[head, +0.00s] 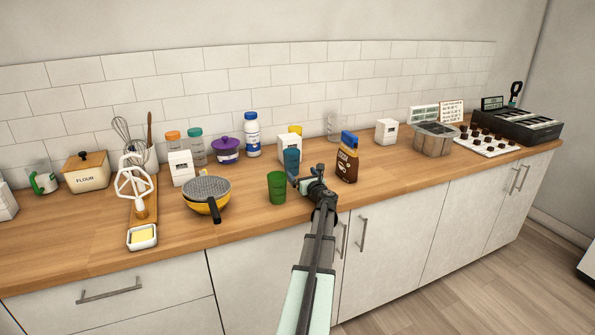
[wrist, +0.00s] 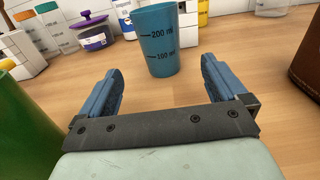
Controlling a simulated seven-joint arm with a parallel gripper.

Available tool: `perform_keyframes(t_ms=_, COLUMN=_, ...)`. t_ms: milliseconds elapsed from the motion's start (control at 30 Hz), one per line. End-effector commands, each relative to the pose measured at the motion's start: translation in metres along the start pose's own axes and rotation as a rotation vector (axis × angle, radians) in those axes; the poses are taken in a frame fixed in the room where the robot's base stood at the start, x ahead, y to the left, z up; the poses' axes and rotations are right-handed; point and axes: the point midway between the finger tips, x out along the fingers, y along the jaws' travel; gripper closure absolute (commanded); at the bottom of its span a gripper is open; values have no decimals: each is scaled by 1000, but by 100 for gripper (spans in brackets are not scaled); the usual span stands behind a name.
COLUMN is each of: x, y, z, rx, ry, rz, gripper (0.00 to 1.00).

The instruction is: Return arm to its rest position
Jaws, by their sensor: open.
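My gripper (head: 303,179) is over the wooden counter, reached out from the front. In the wrist view its two blue fingers (wrist: 163,85) are spread apart with nothing between them. A blue measuring cup (wrist: 157,42) with 100 ml and 200 ml marks stands upright just beyond the fingertips. The same blue cup (head: 291,160) shows behind my gripper in the head view. A green cup (head: 277,188) stands just left of my gripper.
A yellow bowl with a mesh cover (head: 206,194), a white rack (head: 135,185) and a butter dish (head: 142,237) are to the left. Jars and bottles line the back. A metal pot (head: 435,139) and a tray of dark pieces (head: 487,141) are to the right.

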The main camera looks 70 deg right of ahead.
Motion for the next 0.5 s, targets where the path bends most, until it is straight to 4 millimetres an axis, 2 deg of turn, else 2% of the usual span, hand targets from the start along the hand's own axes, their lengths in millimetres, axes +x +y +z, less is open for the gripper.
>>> perform_keyframes(t_ms=33, x=-9, y=1, z=0, rx=0, ry=0, rz=0, gripper=2)
perform_keyframes(t_ms=133, x=-15, y=1, z=0, rx=0, ry=0, rz=0, gripper=2)
perform_keyframes(t_ms=500, x=-16, y=0, z=0, rx=0, ry=0, rz=1, gripper=2)
